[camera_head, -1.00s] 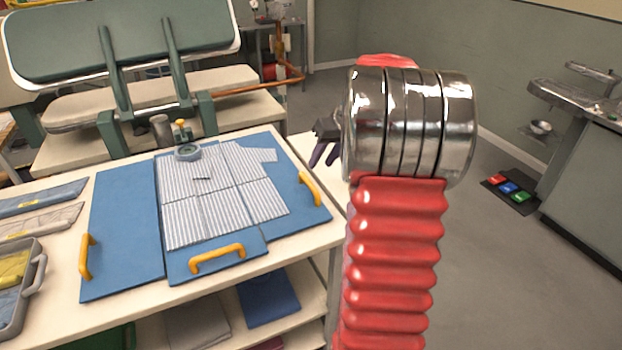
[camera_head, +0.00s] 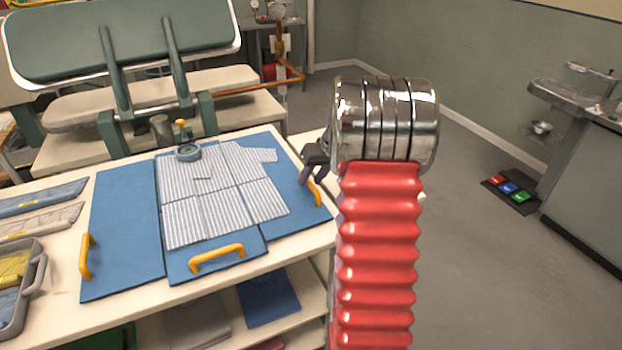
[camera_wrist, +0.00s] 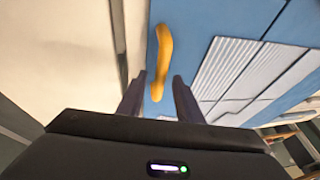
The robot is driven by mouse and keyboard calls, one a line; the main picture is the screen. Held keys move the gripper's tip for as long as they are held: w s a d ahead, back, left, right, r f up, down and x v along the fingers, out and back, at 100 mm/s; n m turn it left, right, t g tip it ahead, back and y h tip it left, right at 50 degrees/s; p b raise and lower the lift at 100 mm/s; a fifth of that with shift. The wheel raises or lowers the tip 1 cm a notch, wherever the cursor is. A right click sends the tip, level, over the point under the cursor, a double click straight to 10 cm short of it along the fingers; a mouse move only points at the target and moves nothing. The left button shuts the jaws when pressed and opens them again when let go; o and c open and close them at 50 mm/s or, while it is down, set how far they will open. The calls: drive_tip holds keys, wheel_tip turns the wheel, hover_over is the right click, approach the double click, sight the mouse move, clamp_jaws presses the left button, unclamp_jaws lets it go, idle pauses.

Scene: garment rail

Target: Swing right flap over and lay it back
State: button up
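The blue folding board lies flat on the white table, with a striped shirt (camera_head: 215,195) spread over it. The board's right flap (camera_head: 287,205) has a yellow handle (camera_head: 314,191) near its right edge. My gripper (camera_head: 309,183) is just at this handle, partly hidden behind my arm in the head view. In the wrist view the gripper fingers (camera_wrist: 155,98) stand apart, with the yellow handle (camera_wrist: 161,62) ahead of and between them, not clasped. The shirt's right part lies partly on the right flap.
The left flap (camera_head: 122,230) and front flap (camera_head: 217,262) have yellow handles too. A grey bin (camera_head: 18,290) stands at the table's left. A press (camera_head: 120,40) stands behind.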

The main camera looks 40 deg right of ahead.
drive_tip(key=shift+c, duration=0.5)
clamp_jaws()
drive_tip(key=shift+a, duration=0.1)
drive_tip(key=shift+r, duration=0.1)
